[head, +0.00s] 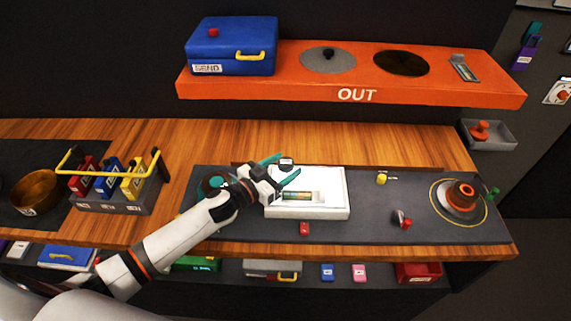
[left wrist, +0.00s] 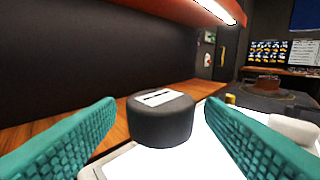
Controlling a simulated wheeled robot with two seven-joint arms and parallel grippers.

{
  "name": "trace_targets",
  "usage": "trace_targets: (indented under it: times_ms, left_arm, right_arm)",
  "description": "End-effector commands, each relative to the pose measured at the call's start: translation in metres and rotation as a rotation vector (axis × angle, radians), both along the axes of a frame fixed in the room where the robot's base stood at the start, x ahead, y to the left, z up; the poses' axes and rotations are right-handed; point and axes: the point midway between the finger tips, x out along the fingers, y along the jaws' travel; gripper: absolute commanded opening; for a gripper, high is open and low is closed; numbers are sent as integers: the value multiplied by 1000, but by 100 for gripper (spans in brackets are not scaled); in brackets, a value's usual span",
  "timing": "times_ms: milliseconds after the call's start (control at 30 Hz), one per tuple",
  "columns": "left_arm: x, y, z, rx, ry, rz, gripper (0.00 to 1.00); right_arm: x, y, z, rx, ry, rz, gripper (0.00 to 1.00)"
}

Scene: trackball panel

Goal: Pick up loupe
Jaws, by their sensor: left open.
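A short dark round piece with a white label on top, which I take to be the loupe (head: 287,162), stands at the back left of a white box (head: 330,209). In the left wrist view the loupe (left wrist: 161,120) is upright between my two teal fingers, a little ahead of the fingertips. My left gripper (head: 281,170) is open, its fingers spread to either side of the loupe and apart from it. The left wrist view also shows the gripper (left wrist: 165,118). My right gripper is not in view.
The white box has a window with a green and amber strip. The orange OUT shelf (head: 290,93) overhangs behind. A yellow-handled caddy (head: 115,205) stands left.

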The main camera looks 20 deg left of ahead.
Motion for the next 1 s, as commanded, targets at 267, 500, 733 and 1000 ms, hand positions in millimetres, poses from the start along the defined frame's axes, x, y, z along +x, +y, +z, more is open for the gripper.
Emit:
trace_targets:
  times_ms: [267, 500, 733, 1000]
  left_arm:
    - [25, -14, 1, -1, 0, 1, 63]
    - [25, -14, 1, 0, 0, 1, 56]
    - [25, -14, 1, 0, 0, 1, 18]
    - [25, -14, 3, 1, -2, 1, 15]
  right_arm:
    - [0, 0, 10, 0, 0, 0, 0]
    - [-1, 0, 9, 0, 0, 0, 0]
    - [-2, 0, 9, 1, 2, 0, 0]
    - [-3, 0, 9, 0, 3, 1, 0]
